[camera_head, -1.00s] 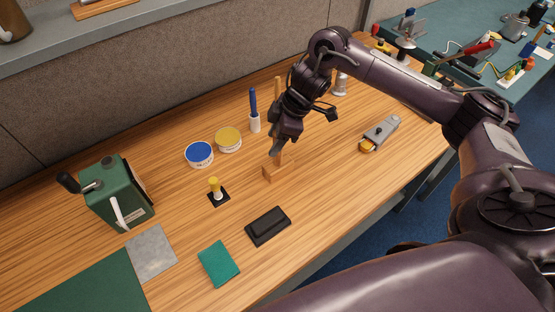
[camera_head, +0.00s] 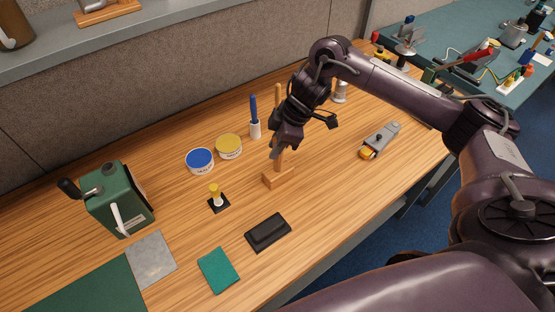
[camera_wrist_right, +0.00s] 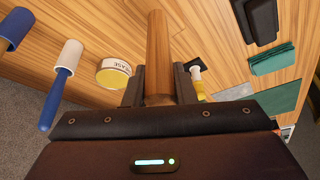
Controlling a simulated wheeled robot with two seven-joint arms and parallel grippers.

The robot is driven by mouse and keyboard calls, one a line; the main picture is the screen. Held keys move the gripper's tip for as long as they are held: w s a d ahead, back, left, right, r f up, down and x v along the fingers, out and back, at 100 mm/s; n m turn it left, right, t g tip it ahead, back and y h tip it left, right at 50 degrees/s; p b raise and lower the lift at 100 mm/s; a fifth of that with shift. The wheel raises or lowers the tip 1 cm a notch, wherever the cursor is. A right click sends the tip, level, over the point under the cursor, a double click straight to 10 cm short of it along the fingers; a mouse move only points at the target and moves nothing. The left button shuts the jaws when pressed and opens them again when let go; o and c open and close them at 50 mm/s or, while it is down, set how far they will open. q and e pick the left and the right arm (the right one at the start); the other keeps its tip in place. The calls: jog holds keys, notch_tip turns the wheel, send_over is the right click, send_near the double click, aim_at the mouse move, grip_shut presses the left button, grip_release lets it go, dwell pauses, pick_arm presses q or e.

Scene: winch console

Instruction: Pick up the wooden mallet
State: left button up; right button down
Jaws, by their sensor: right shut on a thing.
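The wooden mallet (camera_head: 279,177) stands upright on the workbench, its block-shaped head down and its handle pointing up. My right gripper (camera_head: 276,151) is around the handle just above the head, shut on it. In the right wrist view the round handle (camera_wrist_right: 158,45) runs between the two fingers of my right gripper (camera_wrist_right: 159,88). The head seems to rest on the bench; I see no gap beneath it. The gripper and wrist hide part of the handle in the head view. My left gripper is not in view.
Close by on the bench (camera_head: 330,200) are a yellow tin (camera_head: 229,146), a blue tin (camera_head: 199,160), a blue-handled tool (camera_head: 254,118) and a yellow-topped piece (camera_head: 215,193). A black block (camera_head: 268,232) lies in front. A grey device (camera_head: 381,139) lies to the right.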

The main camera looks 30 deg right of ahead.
jog(key=shift+r, duration=0.15)
jog(key=shift+w+r, duration=0.1)
jog(key=shift+r, duration=0.4)
notch_tip(320, 180, up, 19)
jog(key=p, duration=0.4)
jog(key=shift+f, duration=0.2)
